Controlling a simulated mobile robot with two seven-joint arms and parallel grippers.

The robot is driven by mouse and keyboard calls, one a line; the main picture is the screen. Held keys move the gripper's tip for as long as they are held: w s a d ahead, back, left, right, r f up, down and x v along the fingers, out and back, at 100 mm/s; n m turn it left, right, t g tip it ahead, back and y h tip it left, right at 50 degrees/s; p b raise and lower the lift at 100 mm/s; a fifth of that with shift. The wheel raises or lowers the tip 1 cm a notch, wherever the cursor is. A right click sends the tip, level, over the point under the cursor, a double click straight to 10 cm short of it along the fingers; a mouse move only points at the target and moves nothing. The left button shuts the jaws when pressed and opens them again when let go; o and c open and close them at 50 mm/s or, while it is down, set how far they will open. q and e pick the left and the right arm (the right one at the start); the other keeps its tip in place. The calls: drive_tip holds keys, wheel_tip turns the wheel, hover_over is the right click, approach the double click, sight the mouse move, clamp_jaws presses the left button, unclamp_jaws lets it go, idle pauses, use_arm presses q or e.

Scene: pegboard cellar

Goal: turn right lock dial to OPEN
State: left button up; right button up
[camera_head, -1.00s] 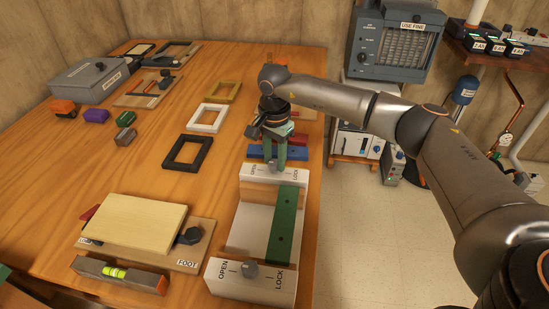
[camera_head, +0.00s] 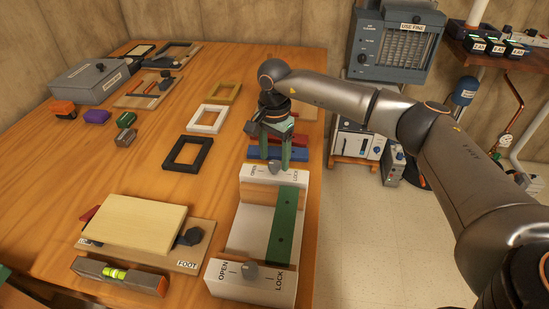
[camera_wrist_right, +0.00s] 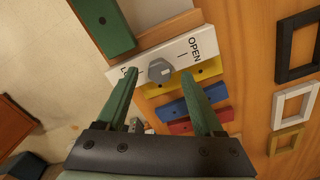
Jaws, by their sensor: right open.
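The white fixture (camera_head: 228,283) has one grey dial at each end, both between OPEN and LOCK labels. The far dial (camera_head: 274,168) is just beneath my right gripper (camera_head: 275,162). The near dial (camera_head: 249,270) stands free. In the right wrist view the far dial (camera_wrist_right: 160,71) is a grey faceted knob, with OPEN to its right and the partly hidden LOCK label to its left. My right gripper (camera_wrist_right: 159,76) is open, its green fingertips on either side of the dial in the picture; I cannot tell whether they touch it.
A green strip (camera_head: 284,228) lies along the fixture. Blue (camera_head: 278,153) and red bars lie just beyond it, with a yellow bar (camera_wrist_right: 180,84) in the wrist view. Black (camera_head: 187,153), white and yellow frames lie to the left. A cream board (camera_head: 133,222) and a level stand nearer.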

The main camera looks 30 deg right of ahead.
sight(275, 163)
wheel_tip(275, 163, up, 11)
drive_tip(key=shift+r, duration=0.15)
idle(0.4)
